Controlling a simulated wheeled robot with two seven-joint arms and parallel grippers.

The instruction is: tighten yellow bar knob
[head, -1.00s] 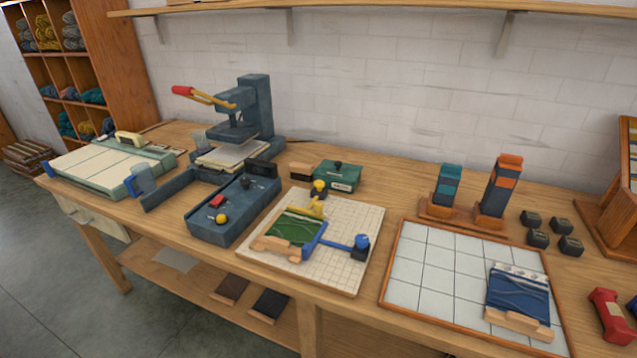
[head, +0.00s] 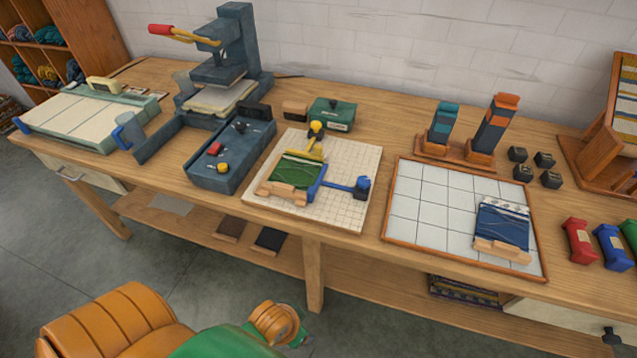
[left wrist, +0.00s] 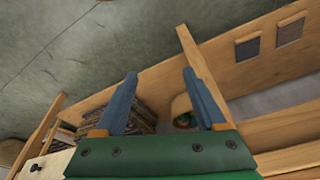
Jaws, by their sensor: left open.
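The yellow bar (head: 304,151) lies at the back of a green swatch (head: 294,172) on a gridded cream board (head: 345,160). A round yellow knob with a dark base (head: 316,129) stands at the bar's back end. How tight it is cannot be told. A blue bar (head: 338,186) with a blue knob (head: 362,184) runs along the swatch's right side. My left gripper (left wrist: 159,72) is open and empty in the left wrist view, below bench-top height, facing the lower shelf and floor. The gripper itself is not seen in the head view. My right gripper is not in view.
A dark control box (head: 228,155) with another yellow knob and a press (head: 238,55) stand left of the board. A green box (head: 332,114) is behind it. A tiled tray (head: 430,210) lies to the right. Floor in front of the bench is open.

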